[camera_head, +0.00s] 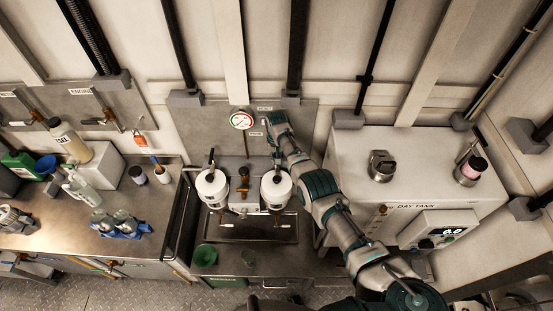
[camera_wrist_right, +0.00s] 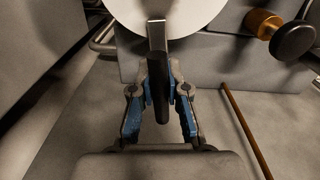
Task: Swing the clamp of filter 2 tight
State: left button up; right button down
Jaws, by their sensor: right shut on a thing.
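Two white round filters stand side by side in the head view, the left one (camera_head: 211,188) and the right one (camera_head: 276,192). The left filter's clamp has a dark handle (camera_head: 211,157) pointing up and back. My right arm reaches in from the lower right, and its right gripper (camera_head: 277,155) is behind the right filter. In the right wrist view, my right gripper (camera_wrist_right: 160,92) is shut on the black grip of a clamp handle (camera_wrist_right: 161,98). Its metal lever runs up over the white filter (camera_wrist_right: 190,12). No filter number is readable. My left gripper is not in view.
A black knob with a brass stem (camera_head: 243,172) sits between the filters. A round gauge (camera_head: 241,120) is on the wall panel behind. The day tank (camera_head: 345,150) stands close on the right of my arm. A bench (camera_head: 165,205) with bottles is at the left.

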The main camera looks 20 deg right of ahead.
jog(key=shift+w+r+m, duration=0.1)
jog(key=shift+w+m, duration=0.05)
jog(key=shift+m, duration=0.95)
jog(key=shift+w+r+m, duration=0.1)
jog(key=shift+w+m, duration=0.05)
jog(key=shift+m, duration=0.95)
jog(key=c, duration=1.1)
grip_release()
jog(key=shift+f, duration=0.2)
notch_tip(320, 180, up, 12)
jog(key=shift+a+f, duration=0.1)
